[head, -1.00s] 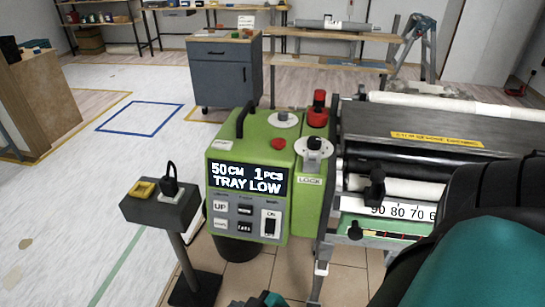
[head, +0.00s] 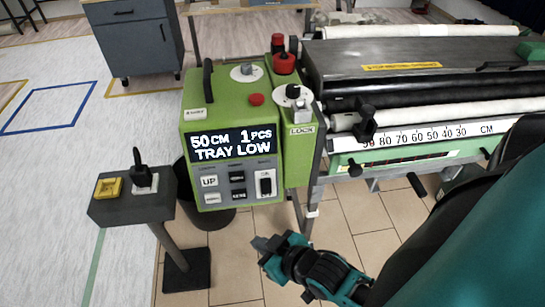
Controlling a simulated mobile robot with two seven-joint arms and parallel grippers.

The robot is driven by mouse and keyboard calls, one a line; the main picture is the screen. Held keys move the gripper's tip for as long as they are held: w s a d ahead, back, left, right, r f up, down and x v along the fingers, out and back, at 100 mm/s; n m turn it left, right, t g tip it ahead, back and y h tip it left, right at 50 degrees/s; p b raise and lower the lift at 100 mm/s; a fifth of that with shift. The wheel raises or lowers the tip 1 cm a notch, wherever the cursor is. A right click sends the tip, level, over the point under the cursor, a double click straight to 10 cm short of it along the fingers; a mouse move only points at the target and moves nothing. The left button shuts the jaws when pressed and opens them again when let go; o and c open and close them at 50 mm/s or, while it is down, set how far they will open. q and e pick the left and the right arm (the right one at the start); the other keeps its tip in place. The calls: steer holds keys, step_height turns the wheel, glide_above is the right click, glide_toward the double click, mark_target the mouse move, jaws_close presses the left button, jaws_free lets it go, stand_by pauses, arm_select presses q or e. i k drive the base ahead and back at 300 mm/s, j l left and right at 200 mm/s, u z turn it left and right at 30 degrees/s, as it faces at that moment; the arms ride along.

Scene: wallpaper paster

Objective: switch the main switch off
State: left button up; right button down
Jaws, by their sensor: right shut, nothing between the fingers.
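The green control box (head: 225,110) of the paster stands at centre left. Its lit display (head: 231,146) reads "50CM 1PCS TRAY LOW". The black rocker switch (head: 266,184) sits on a light plate at the panel's lower right, beside several buttons. It looks like the main switch, but its small labels are hard to read, and I cannot tell which side is pressed. My right gripper (head: 262,244) is shut and empty, below the panel and apart from it, pointing left. My left gripper is not in view.
A dark bin (head: 208,215) is beneath the box. The roller bed (head: 400,75) extends right. A red knob (head: 284,62) and LOCK lever top the machine.

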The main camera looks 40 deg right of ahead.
mark_target(266, 183)
steer(key=i+j+z, duration=0.2)
steer(key=j+z, duration=0.15)
steer(key=i+j+z, duration=0.1)
steer(key=j+z, duration=0.25)
steer(key=j, duration=0.2)
steer(key=j+z, duration=0.4)
steer(key=i+j, duration=0.05)
